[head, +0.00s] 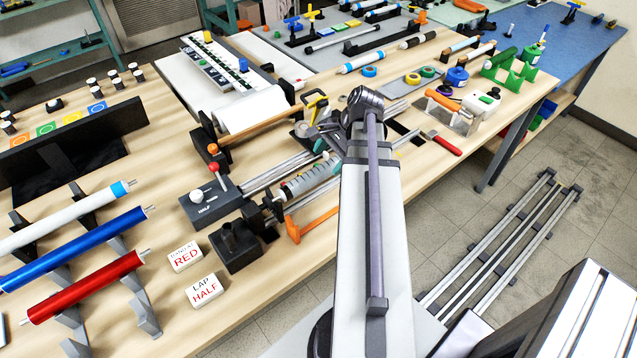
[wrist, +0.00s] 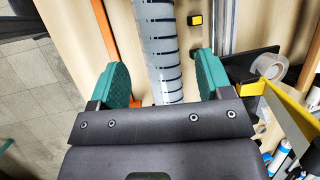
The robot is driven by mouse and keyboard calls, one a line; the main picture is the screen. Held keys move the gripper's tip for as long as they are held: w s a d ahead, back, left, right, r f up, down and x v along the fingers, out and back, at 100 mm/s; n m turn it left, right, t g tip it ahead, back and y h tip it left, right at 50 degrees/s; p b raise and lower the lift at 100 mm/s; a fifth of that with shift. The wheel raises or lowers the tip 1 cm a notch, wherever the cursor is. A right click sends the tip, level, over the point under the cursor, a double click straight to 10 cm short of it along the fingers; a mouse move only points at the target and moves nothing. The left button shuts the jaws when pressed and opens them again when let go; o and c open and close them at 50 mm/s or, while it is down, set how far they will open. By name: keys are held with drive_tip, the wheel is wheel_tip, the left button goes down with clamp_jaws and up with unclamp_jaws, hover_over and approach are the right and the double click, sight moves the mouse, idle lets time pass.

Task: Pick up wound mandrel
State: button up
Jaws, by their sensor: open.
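The wound mandrel (head: 310,178) is a pale grey tube with dark stripes. It lies in the winding machine on the wooden bench, its right end hidden behind my arm in the head view. In the wrist view the mandrel (wrist: 160,45) runs from the top edge down between the two green finger pads of my gripper (wrist: 163,80). My gripper is open, with a visible gap between each pad and the mandrel. The black gripper body hides the mandrel's near part. In the head view my arm largely hides the gripper.
An orange handle (head: 311,226) lies in front of the mandrel. A yellow-handled tool (head: 316,101) and a tape roll (wrist: 270,66) are close by. Metal rails (head: 281,173) run behind the mandrel. White, blue and red tubes (head: 85,287) rest on stands at left.

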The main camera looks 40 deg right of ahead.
sight(322, 169)
drive_tip(key=shift+a+f, duration=0.1)
drive_tip(key=b+x, duration=0.4)
drive_tip(key=x, duration=0.1)
drive_tip(key=shift+f+b, duration=0.2)
drive_tip(key=shift+b, duration=0.15)
drive_tip(key=shift+a+r, duration=0.1)
drive_tip(key=shift+r, duration=0.1)
drive_tip(key=shift+p, duration=0.3)
drive_tip(key=c, duration=1.2)
